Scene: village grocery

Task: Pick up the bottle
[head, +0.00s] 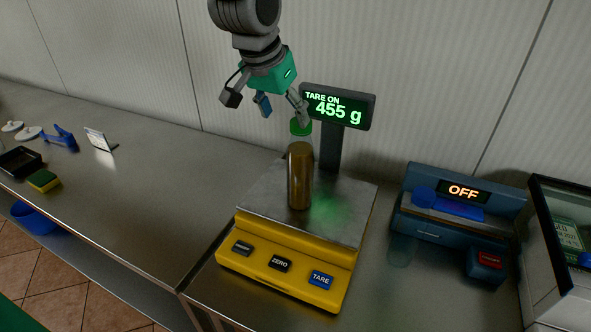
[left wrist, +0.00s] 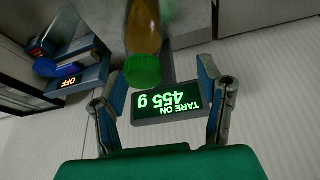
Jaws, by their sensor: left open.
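A brown bottle (head: 300,178) with a green cap (head: 300,127) stands upright on the metal plate of the yellow scale (head: 284,276). The scale's display (head: 338,106) behind it reads TARE ON, 455 g. My left gripper (head: 280,108) is open and empty, above and a little left of the bottle's top; one finger is close to the cap. I cannot tell whether it touches. In the left wrist view the bottle (left wrist: 143,28) points its green cap (left wrist: 142,71) toward the space between the spread fingers (left wrist: 165,95). My right gripper is not in view.
A blue device (head: 456,206) with an OFF display stands right of the scale, and a glass-fronted case (head: 560,245) at the far right. A sponge (head: 43,181), black tray (head: 20,161) and small sign (head: 99,140) lie at left. The counter (head: 150,205) between is clear.

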